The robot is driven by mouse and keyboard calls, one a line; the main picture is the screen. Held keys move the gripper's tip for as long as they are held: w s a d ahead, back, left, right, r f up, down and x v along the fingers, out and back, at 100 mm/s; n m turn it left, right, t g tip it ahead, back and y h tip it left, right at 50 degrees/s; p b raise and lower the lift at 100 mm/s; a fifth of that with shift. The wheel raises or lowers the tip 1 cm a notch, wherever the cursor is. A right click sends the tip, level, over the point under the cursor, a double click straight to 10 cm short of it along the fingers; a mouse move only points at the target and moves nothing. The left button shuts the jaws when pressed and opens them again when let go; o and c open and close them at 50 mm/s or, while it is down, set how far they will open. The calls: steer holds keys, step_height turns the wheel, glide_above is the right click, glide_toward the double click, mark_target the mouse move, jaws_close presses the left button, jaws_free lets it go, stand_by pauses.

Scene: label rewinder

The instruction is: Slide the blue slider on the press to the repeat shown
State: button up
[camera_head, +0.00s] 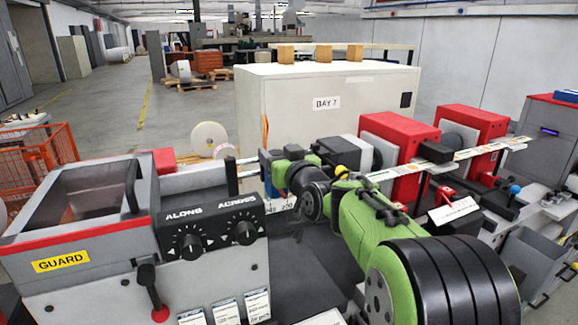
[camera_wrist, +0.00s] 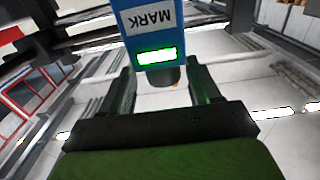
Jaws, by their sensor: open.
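A blue block marked MARK (camera_wrist: 150,22) with a lit green window (camera_wrist: 157,57) fills the top middle of the wrist view. A dark round knob (camera_wrist: 160,77) sits just below the window. My gripper (camera_wrist: 163,84) is open, with one finger on each side of the knob; I cannot tell whether either touches it. In the head view, a blue part (camera_head: 269,186) shows at the left of my green arm, by a rail. My wrist hides most of it. A white strip with printed numbers (camera_head: 281,205) lies below, partly hidden.
The grey press body with two dials (camera_head: 218,238) and a yellow GUARD label (camera_head: 61,261) stands at left. Red units (camera_head: 400,139) with a label web (camera_head: 455,156) are at right. A white cabinet marked BAY 7 (camera_head: 290,125) is behind. A white card (camera_head: 453,210) stands right of my arm.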

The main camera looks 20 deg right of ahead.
steer(key=s+b, duration=0.3)
steer(key=s, duration=1.1)
steer(key=shift+s+a, duration=0.2)
steer(key=shift+s, duration=0.05)
